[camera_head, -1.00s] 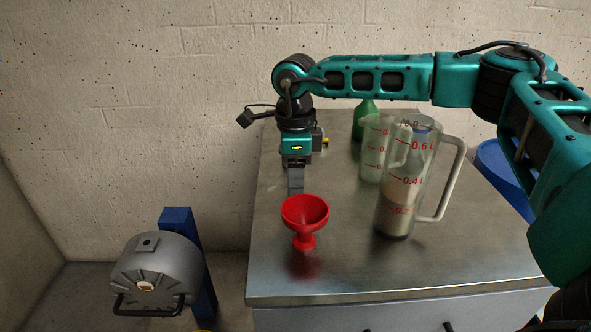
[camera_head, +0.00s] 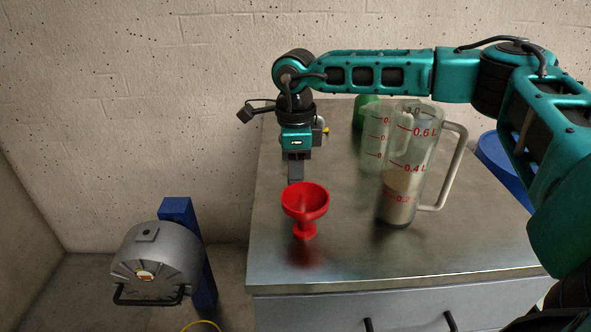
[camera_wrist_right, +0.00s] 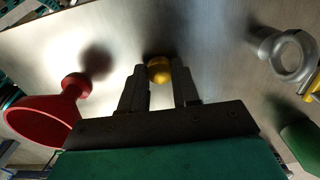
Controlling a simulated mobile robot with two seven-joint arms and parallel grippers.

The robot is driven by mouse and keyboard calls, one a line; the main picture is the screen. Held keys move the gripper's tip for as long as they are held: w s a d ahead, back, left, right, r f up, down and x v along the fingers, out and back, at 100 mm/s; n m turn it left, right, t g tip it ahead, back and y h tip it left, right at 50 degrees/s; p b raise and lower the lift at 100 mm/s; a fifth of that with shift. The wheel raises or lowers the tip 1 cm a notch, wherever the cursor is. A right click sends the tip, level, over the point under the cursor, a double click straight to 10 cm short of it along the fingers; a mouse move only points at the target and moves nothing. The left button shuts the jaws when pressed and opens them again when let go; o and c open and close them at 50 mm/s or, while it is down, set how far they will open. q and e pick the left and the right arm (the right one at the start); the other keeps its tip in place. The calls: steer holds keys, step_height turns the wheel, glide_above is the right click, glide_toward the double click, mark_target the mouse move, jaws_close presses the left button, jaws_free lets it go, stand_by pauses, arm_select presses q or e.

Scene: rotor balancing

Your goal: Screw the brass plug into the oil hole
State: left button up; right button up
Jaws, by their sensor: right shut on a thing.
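My right gripper (camera_head: 295,176) points down over the steel tabletop, behind the red funnel in the head view. In the right wrist view, its fingers (camera_wrist_right: 160,80) are shut on the brass plug (camera_wrist_right: 159,69), a small rounded golden piece between the fingertips. In the head view the plug cannot be made out. The grey ribbed machine housing (camera_head: 157,262) is at the lower left, apart from the table, with a small block holding a dark hole (camera_head: 148,233) on its top. I cannot tell for sure that this is the oil hole. My left gripper is not in view.
The red funnel (camera_head: 305,203) stands in front of my right gripper. A clear measuring jug (camera_head: 400,205) with pale contents, another jug (camera_head: 375,145) and a green bottle (camera_head: 367,112) stand to the right. A blue post (camera_head: 178,212) is behind the housing. The front tabletop is clear.

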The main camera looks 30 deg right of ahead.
steer(key=shift+r+p, duration=2.05)
steer(key=shift+r, duration=0.55)
steer(key=shift+f, duration=0.1)
